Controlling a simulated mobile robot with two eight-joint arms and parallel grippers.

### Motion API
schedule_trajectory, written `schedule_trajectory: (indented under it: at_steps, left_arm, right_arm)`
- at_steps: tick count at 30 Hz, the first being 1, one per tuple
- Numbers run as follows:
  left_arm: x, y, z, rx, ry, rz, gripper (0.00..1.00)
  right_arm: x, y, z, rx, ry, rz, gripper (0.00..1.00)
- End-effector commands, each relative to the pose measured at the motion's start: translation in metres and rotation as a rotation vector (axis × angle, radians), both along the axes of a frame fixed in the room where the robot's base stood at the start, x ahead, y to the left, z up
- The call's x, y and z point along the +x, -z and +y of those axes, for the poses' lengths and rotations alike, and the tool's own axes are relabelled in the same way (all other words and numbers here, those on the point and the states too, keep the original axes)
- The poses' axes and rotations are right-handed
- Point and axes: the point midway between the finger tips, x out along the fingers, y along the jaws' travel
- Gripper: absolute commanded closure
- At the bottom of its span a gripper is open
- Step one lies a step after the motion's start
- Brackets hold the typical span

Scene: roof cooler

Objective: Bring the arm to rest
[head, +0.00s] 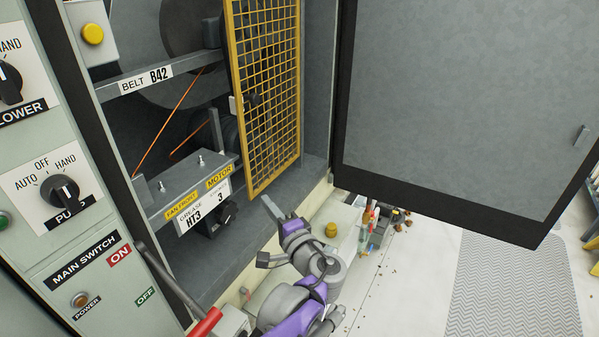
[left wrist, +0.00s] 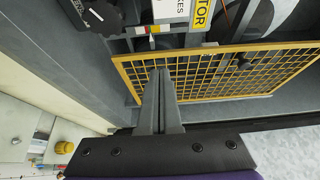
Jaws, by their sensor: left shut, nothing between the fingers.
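My left arm (head: 303,283), purple and grey, reaches up from the bottom of the head view into the front of the open cabinet. My left gripper (head: 268,208) is at the cabinet's lower front, below the yellow mesh guard (head: 268,90). In the left wrist view the fingers (left wrist: 161,100) are together and empty. They point toward the mesh guard (left wrist: 215,75), and I cannot tell whether they touch it. My right gripper is not in view.
The open grey door (head: 460,105) hangs on the right. The control panel (head: 60,200) stands on the left, with a red-handled lever (head: 205,323) below. The motor plate (head: 195,205) is left of my gripper. Small items (head: 370,222) and a yellow knob (head: 331,230) lie right of my arm.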

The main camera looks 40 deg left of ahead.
Motion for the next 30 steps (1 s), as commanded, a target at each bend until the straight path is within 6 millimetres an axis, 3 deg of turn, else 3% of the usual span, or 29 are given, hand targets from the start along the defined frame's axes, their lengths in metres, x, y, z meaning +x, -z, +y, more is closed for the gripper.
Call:
schedule_trajectory:
  at_steps: [8,11,14,17,22,25,30]
  left_arm:
    - [-0.002,0.002,-0.001,-0.014,0.000,0.001,1.00]
    - [-0.011,0.015,-0.003,-0.096,0.000,0.005,1.00]
    - [-0.028,0.044,-0.012,-0.269,0.003,0.012,1.00]
    - [-0.050,0.082,-0.034,-0.504,0.011,0.015,1.00]
    - [-0.084,0.139,-0.095,-0.922,0.034,0.003,1.00]
    - [-0.101,0.161,-0.136,-1.150,0.049,-0.016,1.00]
    - [-0.120,0.176,-0.193,-1.435,0.068,-0.051,1.00]
  right_arm:
    - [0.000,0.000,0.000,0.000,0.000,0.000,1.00]
    - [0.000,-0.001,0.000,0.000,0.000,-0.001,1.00]
    - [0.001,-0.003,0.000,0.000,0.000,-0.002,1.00]
    - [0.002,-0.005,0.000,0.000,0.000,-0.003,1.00]
    - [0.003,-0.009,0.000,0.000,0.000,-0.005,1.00]
    - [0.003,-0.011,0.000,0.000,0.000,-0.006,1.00]
    - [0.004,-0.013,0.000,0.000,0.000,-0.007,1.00]
